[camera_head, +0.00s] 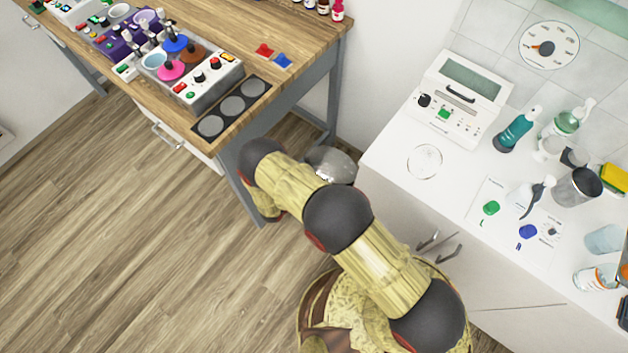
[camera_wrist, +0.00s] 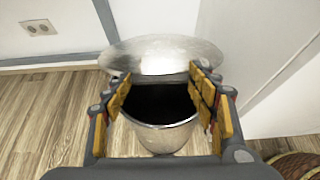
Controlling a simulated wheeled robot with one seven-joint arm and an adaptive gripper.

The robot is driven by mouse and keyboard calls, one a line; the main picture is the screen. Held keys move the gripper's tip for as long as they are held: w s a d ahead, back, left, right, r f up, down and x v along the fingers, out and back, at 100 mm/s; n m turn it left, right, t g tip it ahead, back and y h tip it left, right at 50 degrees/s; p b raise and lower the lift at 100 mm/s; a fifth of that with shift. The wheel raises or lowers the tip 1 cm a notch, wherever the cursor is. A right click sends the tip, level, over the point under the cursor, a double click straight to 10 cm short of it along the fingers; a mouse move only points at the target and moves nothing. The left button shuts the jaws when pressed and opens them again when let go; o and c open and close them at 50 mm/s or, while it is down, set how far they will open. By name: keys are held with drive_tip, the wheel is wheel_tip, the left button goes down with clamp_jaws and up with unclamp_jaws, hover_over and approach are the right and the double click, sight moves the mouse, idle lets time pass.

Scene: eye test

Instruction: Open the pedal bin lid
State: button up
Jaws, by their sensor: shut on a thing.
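The pedal bin (camera_wrist: 162,138) is a round metal bin standing on the floor. In the wrist view its lid (camera_wrist: 150,50) is raised and tilted back, and the dark inside shows below it. My gripper (camera_wrist: 160,76) is over the bin's mouth, with one yellow-padded finger on each side. The fingers are spread wide and their tips meet the lower part of the raised lid, on which they are shut. In the head view the shiny lid (camera_head: 332,164) shows beside my arm; my arm hides the rest of the bin and my gripper.
A wooden table (camera_head: 303,42) with grey legs and a control panel is at the upper left. A white counter (camera_head: 395,150) with bottles, cups and a white device is at the right. The bin is between them. Wooden floor (camera_head: 120,220) is clear at the left.

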drive_tip(key=w+d+r+g+y+p, duration=0.1)
drive_tip(key=w+r, duration=0.1)
drive_tip(key=w+d+r+g+y+p, duration=0.1)
drive_tip(key=w+d+r+p, duration=0.1)
drive_tip(key=r, duration=0.1)
drive_tip(key=w+d+r+g+y+p, duration=0.1)
drive_tip(key=r+p, duration=0.1)
drive_tip(key=r, duration=0.1)
drive_tip(key=shift+w+d+r+g, duration=0.2)
drive_tip(key=shift+w+d+g, duration=0.1)
drive_tip(key=shift+w, duration=0.1)
drive_tip(key=w+d+r+g, duration=0.1)
drive_tip(key=w+d+r, duration=0.2)
drive_tip(key=w, duration=0.3)
drive_tip(key=shift+w+d+r+y, duration=0.15)
drive_tip(key=shift+d+r+y, duration=0.2)
drive_tip(key=shift+d, duration=0.55)
drive_tip(key=shift+f, duration=0.15)
